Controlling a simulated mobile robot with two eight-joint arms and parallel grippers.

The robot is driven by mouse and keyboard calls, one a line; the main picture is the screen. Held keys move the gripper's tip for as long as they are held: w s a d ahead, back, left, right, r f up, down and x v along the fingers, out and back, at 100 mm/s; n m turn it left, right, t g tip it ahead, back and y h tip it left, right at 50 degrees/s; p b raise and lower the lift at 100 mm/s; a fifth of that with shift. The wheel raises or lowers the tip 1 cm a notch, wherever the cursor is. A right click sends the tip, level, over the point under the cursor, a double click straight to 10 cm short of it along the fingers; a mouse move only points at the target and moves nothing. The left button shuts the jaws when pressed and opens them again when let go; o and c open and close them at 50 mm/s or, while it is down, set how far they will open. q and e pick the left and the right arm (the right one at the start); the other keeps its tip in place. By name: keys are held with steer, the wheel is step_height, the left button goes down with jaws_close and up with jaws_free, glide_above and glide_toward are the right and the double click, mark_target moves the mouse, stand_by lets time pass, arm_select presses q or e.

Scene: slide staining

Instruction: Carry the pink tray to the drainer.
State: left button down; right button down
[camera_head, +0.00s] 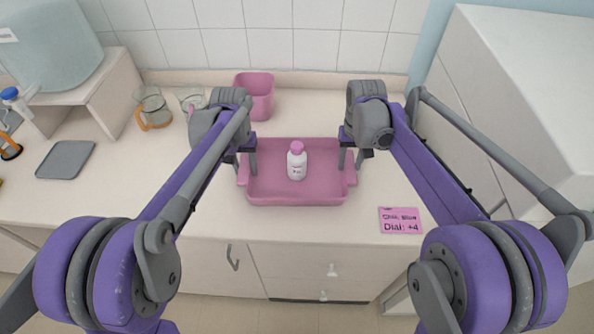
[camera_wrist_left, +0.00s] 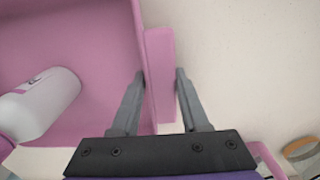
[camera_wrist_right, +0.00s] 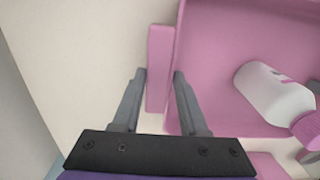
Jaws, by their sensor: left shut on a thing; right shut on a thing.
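The pink tray (camera_head: 297,200) is at the middle of the white counter, with a white bottle (camera_head: 297,165) with a pink cap standing in it. My left gripper (camera_head: 246,164) is shut on the tray's left handle; the left wrist view shows that handle (camera_wrist_left: 161,60) between the fingers. My right gripper (camera_head: 350,161) is shut on the right handle, which lies between the fingers in the right wrist view (camera_wrist_right: 160,60). I cannot tell whether the tray touches the counter. I cannot make out a drainer for certain; a flat grey tray-like piece (camera_head: 66,159) lies at the left.
A pink bin (camera_head: 257,95) stands behind the tray. Glass jugs (camera_head: 151,105) are at the back left. A pink card (camera_head: 401,221) reading "Dial: +4" is at the front right. A white cabinet (camera_head: 520,90) rises at the right. The counter left of the tray looks clear.

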arm_select(q)
steer(key=shift+r, duration=0.1)
arm_select(e)
steer(key=shift+r, duration=0.1)
